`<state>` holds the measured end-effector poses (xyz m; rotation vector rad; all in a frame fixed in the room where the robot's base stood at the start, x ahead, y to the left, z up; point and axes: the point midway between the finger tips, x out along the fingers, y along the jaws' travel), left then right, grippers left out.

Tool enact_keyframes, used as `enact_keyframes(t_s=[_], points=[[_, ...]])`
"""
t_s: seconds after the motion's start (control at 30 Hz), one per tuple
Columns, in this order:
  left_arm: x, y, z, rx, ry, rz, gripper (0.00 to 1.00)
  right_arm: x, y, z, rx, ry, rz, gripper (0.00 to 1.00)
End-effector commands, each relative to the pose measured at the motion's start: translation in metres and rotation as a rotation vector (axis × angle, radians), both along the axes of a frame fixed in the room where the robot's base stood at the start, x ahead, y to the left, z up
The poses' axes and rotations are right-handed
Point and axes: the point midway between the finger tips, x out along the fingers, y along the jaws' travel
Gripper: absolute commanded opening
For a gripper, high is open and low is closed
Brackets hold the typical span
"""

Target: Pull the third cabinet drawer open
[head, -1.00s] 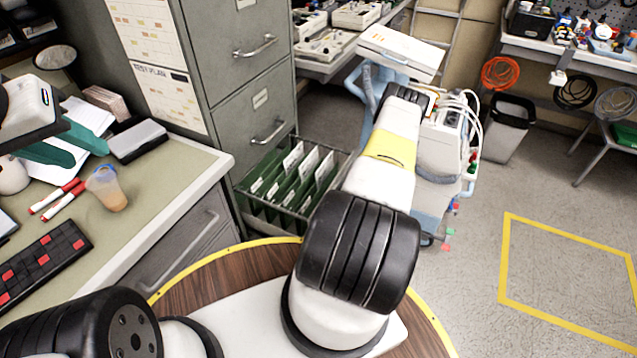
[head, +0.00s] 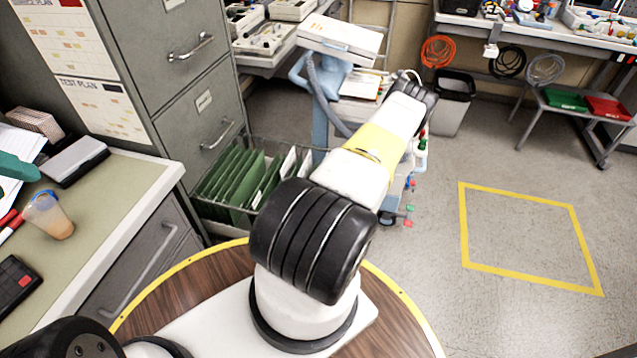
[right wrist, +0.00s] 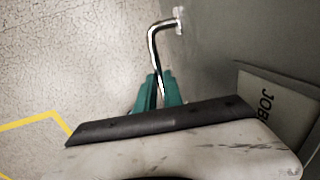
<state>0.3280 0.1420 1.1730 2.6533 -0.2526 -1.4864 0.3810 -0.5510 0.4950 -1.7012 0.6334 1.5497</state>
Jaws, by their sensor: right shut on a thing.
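The grey filing cabinet (head: 150,95) stands at the left in the head view, with two shut drawers showing. Below them, a drawer (head: 222,228) stands pulled out, with green folders (head: 232,180) and white papers inside. Its front is hidden behind my right arm in the head view. In the right wrist view, the green fingers of my right gripper (right wrist: 160,92) are shut on a shiny metal handle (right wrist: 152,48). The handle is fixed to a grey drawer front (right wrist: 212,60) with a label reading "JOB" (right wrist: 275,105). My left gripper is out of view.
A desk (head: 110,215) with a cup (head: 48,215) stands left of the open drawer. A blue-and-white cart (head: 320,125) stands behind my right arm. A yellow floor outline (head: 530,280) lies on clear floor at the right.

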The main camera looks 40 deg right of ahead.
Motion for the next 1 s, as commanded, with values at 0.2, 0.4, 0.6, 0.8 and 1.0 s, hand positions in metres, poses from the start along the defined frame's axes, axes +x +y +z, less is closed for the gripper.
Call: enact_keyframes(t_s=[0.2, 0.4, 0.6, 0.8, 1.0], points=[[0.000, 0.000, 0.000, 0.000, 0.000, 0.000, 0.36, -0.015, -0.009, -0.001, 0.003, 0.003, -0.001, 0.00], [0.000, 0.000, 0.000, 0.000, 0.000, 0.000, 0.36, -0.019, -0.012, -0.001, 0.003, 0.003, 0.000, 0.00], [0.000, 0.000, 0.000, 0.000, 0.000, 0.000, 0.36, -0.019, -0.013, -0.001, 0.003, 0.003, 0.000, 0.00], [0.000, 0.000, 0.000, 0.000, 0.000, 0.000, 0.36, -0.019, -0.013, -0.001, 0.002, 0.003, 0.000, 0.25], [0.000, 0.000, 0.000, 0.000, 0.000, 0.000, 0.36, -0.018, -0.013, 0.000, 0.001, 0.001, 0.000, 0.33]])
